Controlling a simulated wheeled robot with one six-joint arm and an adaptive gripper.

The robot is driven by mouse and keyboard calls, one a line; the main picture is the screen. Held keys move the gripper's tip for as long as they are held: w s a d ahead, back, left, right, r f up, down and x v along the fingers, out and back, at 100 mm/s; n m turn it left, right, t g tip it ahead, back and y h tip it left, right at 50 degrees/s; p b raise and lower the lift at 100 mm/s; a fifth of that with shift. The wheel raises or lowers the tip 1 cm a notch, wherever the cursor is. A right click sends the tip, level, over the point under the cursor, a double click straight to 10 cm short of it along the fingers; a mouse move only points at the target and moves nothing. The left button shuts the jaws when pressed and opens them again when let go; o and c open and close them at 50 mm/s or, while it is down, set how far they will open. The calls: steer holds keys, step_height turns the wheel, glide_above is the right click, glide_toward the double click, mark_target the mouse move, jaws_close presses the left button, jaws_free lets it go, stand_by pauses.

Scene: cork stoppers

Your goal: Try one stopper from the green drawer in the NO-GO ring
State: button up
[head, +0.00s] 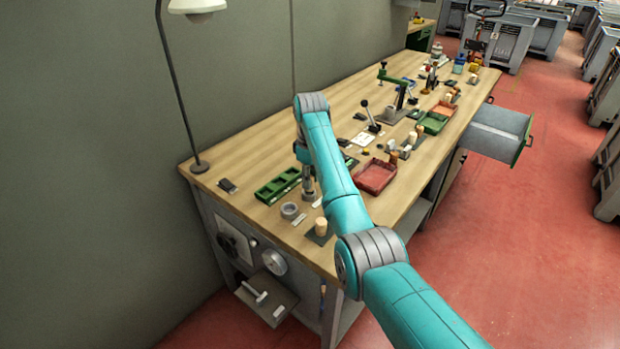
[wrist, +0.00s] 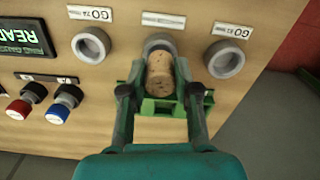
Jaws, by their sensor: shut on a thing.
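A tan cork stopper (wrist: 159,75) is held between the fingers of my gripper (wrist: 160,92) in the wrist view. Its far end overlaps the middle grey ring (wrist: 158,40); I cannot tell whether it touches or enters it. The label above that ring is too blurred to read. The rings on either side (wrist: 91,46) (wrist: 225,58) have labels starting with GO. In the head view my gripper (head: 308,192) points down over the bench's near end, and the held cork cannot be made out. An open drawer (head: 497,131) with a green-edged front sticks out at the right; its contents are unclear.
A green compartment tray (head: 278,186) lies beside my gripper on the wooden bench (head: 245,150). A red tray (head: 375,177), levers and small parts fill the middle. A lamp (head: 180,85) stands at the left. Red and blue knobs (wrist: 50,113) and a lit display (wrist: 22,38) flank the rings.

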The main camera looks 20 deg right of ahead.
steer(key=shift+f, duration=0.55)
stand_by(0.6)
steer(key=o, duration=0.8)
steer(key=shift+r, duration=3.75)
